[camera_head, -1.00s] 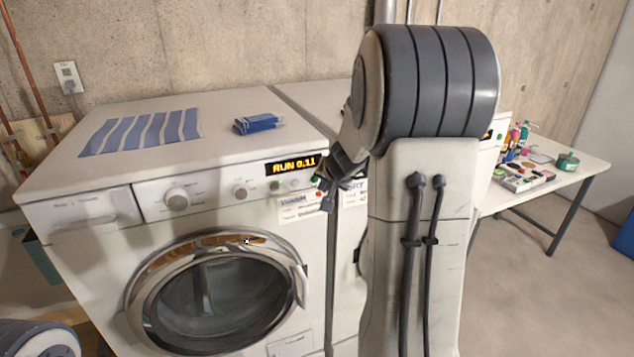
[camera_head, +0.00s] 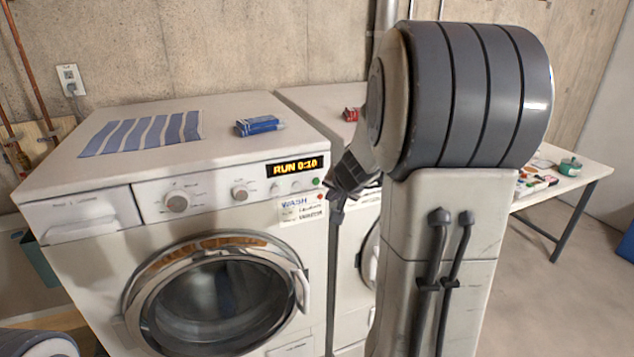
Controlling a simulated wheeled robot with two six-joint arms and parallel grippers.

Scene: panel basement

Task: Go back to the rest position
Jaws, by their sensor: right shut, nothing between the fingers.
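My right gripper (camera_head: 338,203) is shut and empty. It hangs in front of the gap between the washing machine (camera_head: 75,185) and the second machine (camera_head: 300,95), apart from the buttons on the washer's panel. My right arm fills the centre right and hides much of the second machine. The washer's display (camera_head: 294,167) reads RUN 0:10, and its round door (camera_head: 215,295) is closed. My left gripper is not in view; only a part of my left arm shows at the bottom left corner.
A blue box (camera_head: 258,126) and a striped cloth (camera_head: 145,133) lie on the washer top. A red item (camera_head: 351,114) lies on the second machine. A table (camera_head: 590,172) with small things stands at the right. Floor is free at far right.

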